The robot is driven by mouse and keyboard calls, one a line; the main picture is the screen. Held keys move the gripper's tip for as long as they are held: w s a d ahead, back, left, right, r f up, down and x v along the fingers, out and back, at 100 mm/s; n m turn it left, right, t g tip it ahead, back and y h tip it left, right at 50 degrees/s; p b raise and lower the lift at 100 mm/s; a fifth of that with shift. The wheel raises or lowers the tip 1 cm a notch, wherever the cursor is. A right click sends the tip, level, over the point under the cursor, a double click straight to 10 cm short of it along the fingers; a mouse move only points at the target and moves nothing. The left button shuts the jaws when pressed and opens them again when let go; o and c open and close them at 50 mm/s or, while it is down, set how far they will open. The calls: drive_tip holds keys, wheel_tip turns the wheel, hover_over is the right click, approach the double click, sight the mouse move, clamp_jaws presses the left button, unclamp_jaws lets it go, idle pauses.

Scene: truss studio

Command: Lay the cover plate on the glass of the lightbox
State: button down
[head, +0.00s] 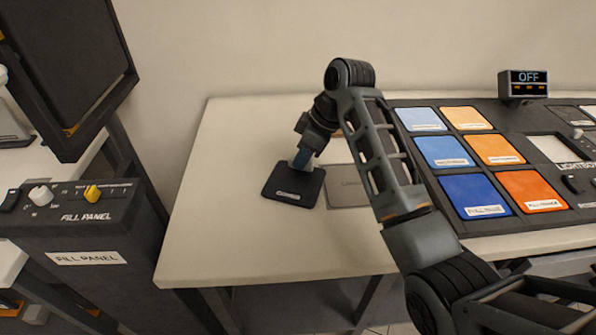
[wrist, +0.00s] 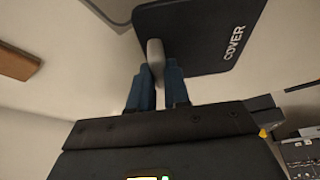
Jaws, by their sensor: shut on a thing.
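The cover plate (head: 293,187) is a black square with a white label, at the left part of the white table. In the wrist view the plate (wrist: 205,35) reads COVER and has a pale grey knob (wrist: 156,58). My gripper (head: 302,160) is above it, its blue fingers (wrist: 158,82) shut on the knob. I cannot tell whether the plate touches the table. The lightbox is at the far right in the head view; its pale glass (head: 553,150) looks bare and is partly cut by dark framing.
A grey plate (head: 348,186) lies right of the cover, partly behind my arm. Blue and orange panels (head: 481,207) fill the table between it and the lightbox. An OFF display (head: 524,84) stands behind. A fill panel box (head: 85,205) is at the left.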

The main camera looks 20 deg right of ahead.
drive_tip(key=shift+r, duration=0.55)
drive_tip(key=r, duration=0.3)
drive_tip(key=shift+d+r+b, duration=0.2)
drive_tip(key=shift+d+b, duration=0.1)
drive_tip(key=shift+d, duration=0.05)
drive_tip(key=s+d+r+p, duration=0.2)
drive_tip(key=d+r, duration=0.4)
drive_tip(key=d, duration=0.4)
drive_tip(key=shift+s+d+r+p, duration=0.3)
drive_tip(key=shift+s+p, duration=0.1)
drive_tip(key=shift+p, duration=0.2)
drive_tip(key=shift+d, duration=0.15)
